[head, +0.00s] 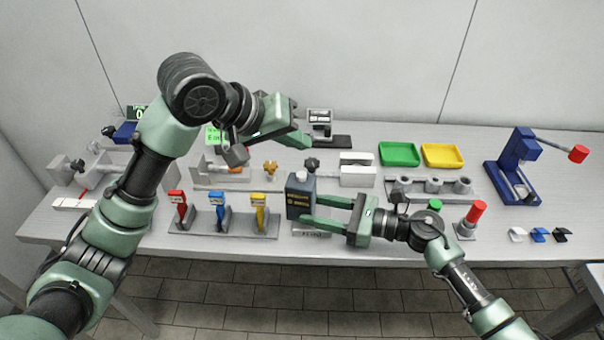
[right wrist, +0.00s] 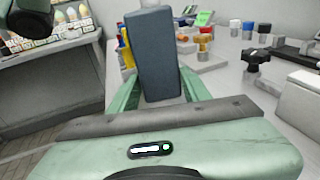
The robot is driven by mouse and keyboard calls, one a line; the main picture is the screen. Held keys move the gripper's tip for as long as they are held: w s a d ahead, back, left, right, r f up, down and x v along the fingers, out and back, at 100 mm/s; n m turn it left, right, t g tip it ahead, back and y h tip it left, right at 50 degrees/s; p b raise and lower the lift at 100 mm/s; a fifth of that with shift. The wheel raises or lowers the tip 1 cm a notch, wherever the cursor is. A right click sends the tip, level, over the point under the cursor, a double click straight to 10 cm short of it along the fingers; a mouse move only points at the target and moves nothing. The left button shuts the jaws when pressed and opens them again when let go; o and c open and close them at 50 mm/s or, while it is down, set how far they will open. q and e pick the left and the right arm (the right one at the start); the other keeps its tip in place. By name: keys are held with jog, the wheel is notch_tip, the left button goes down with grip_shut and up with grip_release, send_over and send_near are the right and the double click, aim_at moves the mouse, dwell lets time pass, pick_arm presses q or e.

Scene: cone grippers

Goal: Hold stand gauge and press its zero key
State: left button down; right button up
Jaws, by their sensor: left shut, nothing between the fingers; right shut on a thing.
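The stand gauge (head: 299,186) is a dark blue-grey upright box with small markings on its front, standing on a light base near the table's front edge. My right gripper (head: 308,210) comes from the right and is shut on it, one finger on each side. In the right wrist view the gauge's plain dark side (right wrist: 153,55) stands upright between the fingers. My left gripper (head: 306,136) is shut and empty, raised behind and above the gauge, apart from it. The zero key is too small to tell.
A rack with red, blue and yellow handled tools (head: 218,220) stands left of the gauge. A green tray (head: 399,154), a yellow tray (head: 442,155) and a blue press (head: 513,165) stand right. A white block (head: 357,175) is behind my right gripper.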

jog(key=o, duration=1)
jog(key=shift+o, duration=0.2)
